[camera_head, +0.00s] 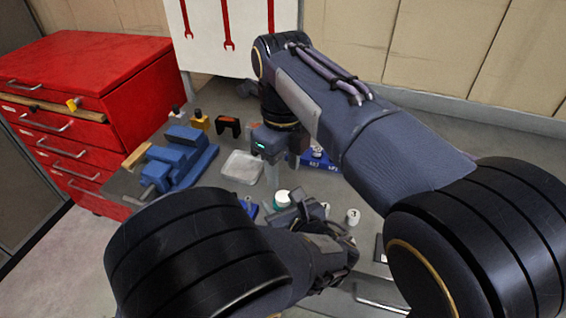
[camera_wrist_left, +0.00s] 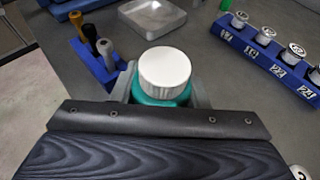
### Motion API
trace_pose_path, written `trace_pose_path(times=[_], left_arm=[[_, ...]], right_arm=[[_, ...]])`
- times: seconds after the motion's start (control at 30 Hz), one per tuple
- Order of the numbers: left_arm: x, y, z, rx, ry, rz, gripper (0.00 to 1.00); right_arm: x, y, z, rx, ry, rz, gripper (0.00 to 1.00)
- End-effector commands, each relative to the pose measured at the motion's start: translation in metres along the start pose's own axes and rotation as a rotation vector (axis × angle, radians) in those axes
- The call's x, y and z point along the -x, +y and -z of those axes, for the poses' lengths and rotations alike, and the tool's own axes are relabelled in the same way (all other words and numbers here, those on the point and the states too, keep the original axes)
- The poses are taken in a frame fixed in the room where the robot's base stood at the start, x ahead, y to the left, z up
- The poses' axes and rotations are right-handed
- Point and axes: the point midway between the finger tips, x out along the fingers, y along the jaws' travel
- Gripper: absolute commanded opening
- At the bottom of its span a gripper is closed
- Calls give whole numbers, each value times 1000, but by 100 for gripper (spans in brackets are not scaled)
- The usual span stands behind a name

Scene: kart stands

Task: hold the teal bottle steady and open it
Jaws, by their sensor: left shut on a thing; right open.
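The teal bottle (camera_head: 281,206) with a white screw cap (camera_head: 283,197) stands upright near the middle of the head view. The bottle also shows in the left wrist view (camera_wrist_left: 162,94), with its white cap (camera_wrist_left: 165,68) on top. My left gripper (camera_head: 290,213) is shut on the bottle's body, its fingers on either side in the wrist view. The lower part of the bottle is hidden by the gripper. My right gripper (camera_head: 280,165) is open and empty, pointing down above the table, a little behind the bottle and apart from it.
A blue vise (camera_head: 180,155) and a clear tray (camera_head: 242,167) stand to the left on the grey table. A blue rack (camera_wrist_left: 262,57) of numbered, silver-topped pieces lies right of the bottle. A blue tool holder (camera_wrist_left: 95,62) is left. A red drawer cabinet (camera_head: 90,110) stands at far left.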

Motion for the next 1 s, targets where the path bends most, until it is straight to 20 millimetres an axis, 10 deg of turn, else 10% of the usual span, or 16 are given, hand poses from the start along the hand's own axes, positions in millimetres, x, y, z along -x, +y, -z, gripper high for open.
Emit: trace_pose_path(times=[1.0], left_arm=[[0, 0, 0, 0, 0, 0, 0]], right_arm=[[-72, 1, -1, -43, -10, 5, 46]])
